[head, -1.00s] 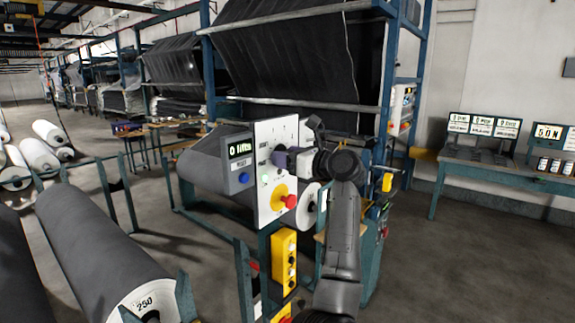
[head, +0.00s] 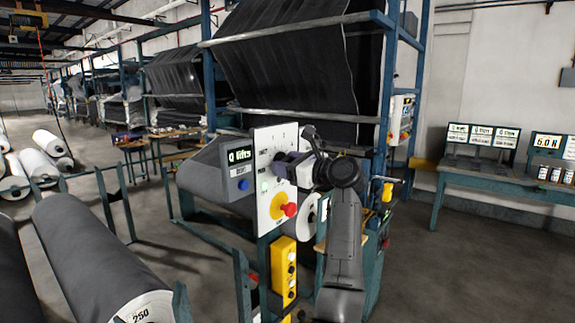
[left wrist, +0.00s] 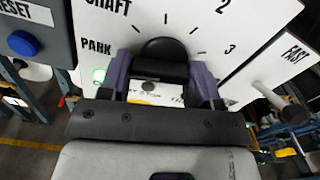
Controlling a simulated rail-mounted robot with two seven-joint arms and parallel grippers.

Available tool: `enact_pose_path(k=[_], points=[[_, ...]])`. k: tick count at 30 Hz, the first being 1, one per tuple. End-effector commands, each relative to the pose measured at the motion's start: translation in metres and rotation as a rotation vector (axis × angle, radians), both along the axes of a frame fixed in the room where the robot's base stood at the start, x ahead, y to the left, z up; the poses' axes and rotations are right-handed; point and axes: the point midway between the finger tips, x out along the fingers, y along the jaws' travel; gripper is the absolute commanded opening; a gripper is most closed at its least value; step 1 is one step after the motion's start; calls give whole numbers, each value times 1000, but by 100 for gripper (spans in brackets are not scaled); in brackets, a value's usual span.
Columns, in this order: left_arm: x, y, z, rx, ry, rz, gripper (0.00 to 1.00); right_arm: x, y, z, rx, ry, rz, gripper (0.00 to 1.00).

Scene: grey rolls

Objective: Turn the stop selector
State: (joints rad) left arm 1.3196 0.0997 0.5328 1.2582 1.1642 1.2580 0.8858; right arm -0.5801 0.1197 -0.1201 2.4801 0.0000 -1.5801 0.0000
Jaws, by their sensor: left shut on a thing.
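The stop selector is a black knob (left wrist: 165,62) on a white panel (left wrist: 100,45) with tick marks and the labels SHAFT, PARK, 2 and 3. My left gripper (left wrist: 162,78) has its two purple fingers on either side of the knob, shut on it. In the head view, the left gripper (head: 286,164) meets the face of the white panel (head: 262,150) and hides the knob. Which mark the knob points to cannot be told. My right gripper is not in view.
A display reading 0 lifts (head: 239,156) with a blue button (head: 243,185) sits left of the panel. A red button (head: 290,210) on a yellow disc is below the gripper. A yellow button box (head: 283,268) hangs lower. Fabric rolls (head: 95,260) lie at left.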

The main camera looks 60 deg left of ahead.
Motion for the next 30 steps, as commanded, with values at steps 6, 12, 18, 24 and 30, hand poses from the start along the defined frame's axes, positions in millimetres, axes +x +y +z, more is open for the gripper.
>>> enact_pose_path(k=[6, 12, 18, 24, 30], points=[[-2, -1, 3, 4, -4, 4, 76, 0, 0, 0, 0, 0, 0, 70], [-1, 0, 1, 2, -1, 2, 81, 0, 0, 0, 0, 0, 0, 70], [2, -7, 1, 0, -1, 0, 81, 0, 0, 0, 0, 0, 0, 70], [15, -37, 1, 1, 0, -3, 81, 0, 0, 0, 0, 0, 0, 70], [30, -74, 1, 2, 0, -2, 81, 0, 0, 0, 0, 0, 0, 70]])
